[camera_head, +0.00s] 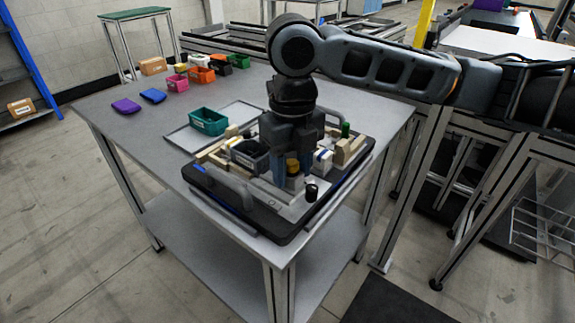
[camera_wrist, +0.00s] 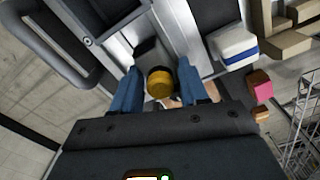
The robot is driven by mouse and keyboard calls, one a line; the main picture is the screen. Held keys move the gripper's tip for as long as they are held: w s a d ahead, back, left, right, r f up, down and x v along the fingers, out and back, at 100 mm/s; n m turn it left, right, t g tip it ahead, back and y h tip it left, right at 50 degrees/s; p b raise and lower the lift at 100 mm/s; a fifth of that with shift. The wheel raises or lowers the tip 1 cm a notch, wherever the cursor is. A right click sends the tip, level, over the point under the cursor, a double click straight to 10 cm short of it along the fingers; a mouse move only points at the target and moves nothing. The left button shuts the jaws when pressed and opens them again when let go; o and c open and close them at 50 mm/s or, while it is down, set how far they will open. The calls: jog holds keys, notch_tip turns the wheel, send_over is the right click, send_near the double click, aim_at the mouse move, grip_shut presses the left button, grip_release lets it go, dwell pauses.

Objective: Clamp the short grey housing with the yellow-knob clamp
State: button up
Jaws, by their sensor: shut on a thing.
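My gripper (camera_head: 292,178) points down over the fixture pallet (camera_head: 240,206) on the table. Its two blue fingers are shut on the yellow knob (camera_head: 292,165) of the clamp. In the wrist view the knob (camera_wrist: 160,83) sits between the fingers (camera_wrist: 160,88), above a dark block (camera_wrist: 151,50) and pale metal bars. A dark grey box-like part (camera_head: 248,153) lies left of my gripper. I cannot tell for sure which part is the short grey housing, or whether the clamp presses on it; my gripper hides much of that area.
A black knob (camera_head: 311,191) stands near the pallet's front. A white-and-blue block (camera_head: 323,159) and wooden blocks (camera_head: 349,149) stand to the right. A teal bin (camera_head: 208,121) is behind, left. Several coloured bins line the table's back. The table's left front is clear.

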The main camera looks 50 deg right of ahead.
jog(key=shift+w, duration=1.35)
jog(key=o, duration=0.6)
jog(key=shift+r+p, duration=3.1)
jog(key=shift+r, duration=0.95)
